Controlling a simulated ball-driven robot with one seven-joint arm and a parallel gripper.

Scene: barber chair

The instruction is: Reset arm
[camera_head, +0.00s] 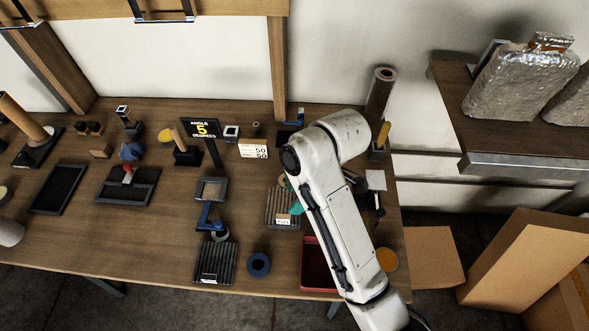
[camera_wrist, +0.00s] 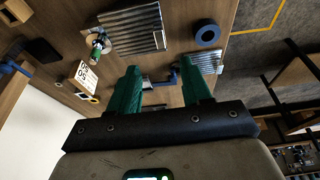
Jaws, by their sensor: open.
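My gripper (camera_wrist: 163,87) shows in the wrist view with its two green fingers apart and nothing between them. In the head view my white arm reaches over the right part of the wooden table (camera_head: 150,240) and hides most of the gripper; only a bit of green (camera_head: 296,208) shows beside the arm. Beyond the fingers in the wrist view are a grey ribbed tray (camera_wrist: 133,30) and a blue stand (camera_wrist: 172,74), apart from the fingers as far as I can tell.
A black sign (camera_head: 202,129) stands upright mid-table. A dark blue ring (camera_head: 259,265), a ribbed tray (camera_head: 214,262) and a red bin (camera_head: 315,272) lie near the front edge. A shelf (camera_head: 520,165) with wrapped packages juts out at right, above cardboard boxes (camera_head: 515,258).

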